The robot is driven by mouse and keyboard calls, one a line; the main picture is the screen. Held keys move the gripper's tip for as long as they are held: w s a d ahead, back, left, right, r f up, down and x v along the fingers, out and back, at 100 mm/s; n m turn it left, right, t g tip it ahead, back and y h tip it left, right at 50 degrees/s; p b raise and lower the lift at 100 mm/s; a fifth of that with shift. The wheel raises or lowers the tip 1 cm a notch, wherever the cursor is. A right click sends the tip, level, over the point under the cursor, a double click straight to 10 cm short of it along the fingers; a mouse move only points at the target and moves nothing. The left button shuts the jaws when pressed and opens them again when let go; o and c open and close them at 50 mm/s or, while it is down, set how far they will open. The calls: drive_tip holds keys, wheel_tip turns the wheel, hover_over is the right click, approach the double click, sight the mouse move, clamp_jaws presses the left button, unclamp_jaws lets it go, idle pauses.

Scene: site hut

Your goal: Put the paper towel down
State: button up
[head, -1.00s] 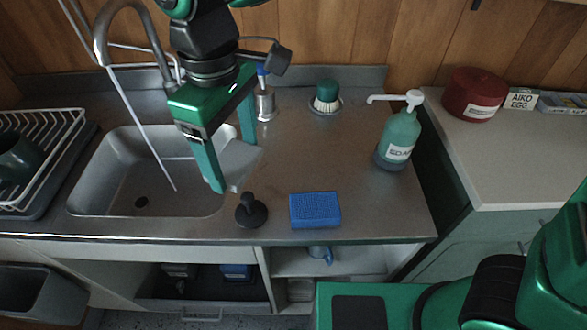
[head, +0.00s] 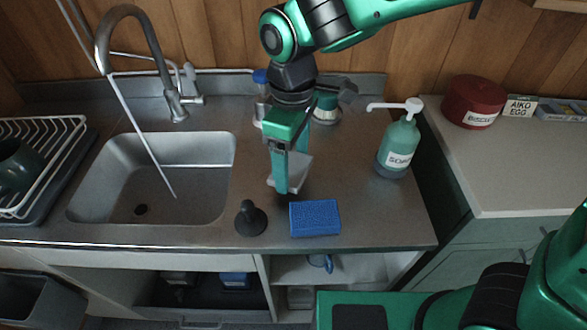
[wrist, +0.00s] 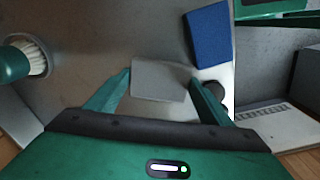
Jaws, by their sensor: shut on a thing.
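My gripper (head: 286,178) points down over the steel counter, right of the sink, and is shut on the paper towel (head: 300,172), a pale grey-white folded piece. In the wrist view the paper towel (wrist: 160,82) sits between the two green fingertips (wrist: 158,84). It is close to the counter (head: 350,205), but I cannot tell whether it touches it. In the head view a finger hides part of it.
A blue sponge (head: 315,218) and a black plunger-like stopper (head: 250,218) are in front of my gripper. A green soap bottle (head: 398,148) stands to the right. A brush (head: 326,108) is behind. The sink (head: 150,180) is left. Counter between gripper and bottle is clear.

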sight(293, 168)
drive_tip(key=shift+f, duration=1.75)
drive_tip(key=shift+f, duration=0.15)
drive_tip(key=o, duration=0.9)
drive_tip(key=shift+o, duration=0.2)
drive_tip(key=r, duration=0.6)
drive_tip(key=a+r, duration=0.1)
drive_tip(key=r, duration=0.2)
drive_tip(key=shift+s+r, duration=0.1)
drive_tip(key=shift+r, duration=0.75)
